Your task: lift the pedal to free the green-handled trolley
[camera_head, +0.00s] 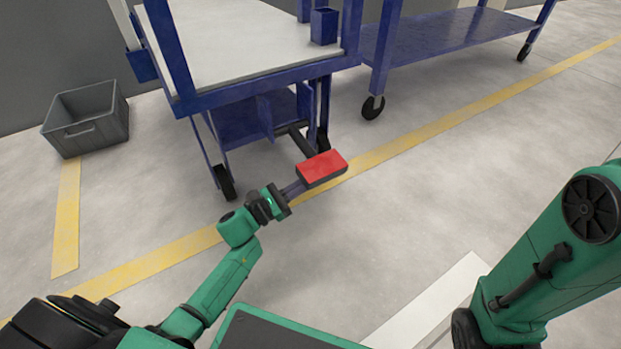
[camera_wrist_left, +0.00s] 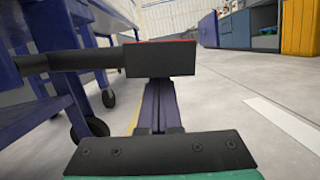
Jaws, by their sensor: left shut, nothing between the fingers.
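The pedal (camera_head: 322,168) is a block with a red top and dark sides. It sits at the end of a dark bar low on the front of the blue trolley (camera_head: 258,83). In the left wrist view the dark pedal face (camera_wrist_left: 160,59) is straight ahead. My left gripper (camera_head: 295,188) is shut and empty, its fingers pointing at the near side of the pedal. In the left wrist view the fingertips (camera_wrist_left: 160,88) meet the pedal's lower edge, and I cannot tell whether they touch. No green handle shows. My right arm is at the right, its gripper out of view.
A grey crate (camera_head: 88,118) stands on the floor at the left. A second blue cart (camera_head: 450,40) on casters stands behind to the right. Yellow lines (camera_head: 430,130) cross the floor. The floor right of the pedal is clear.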

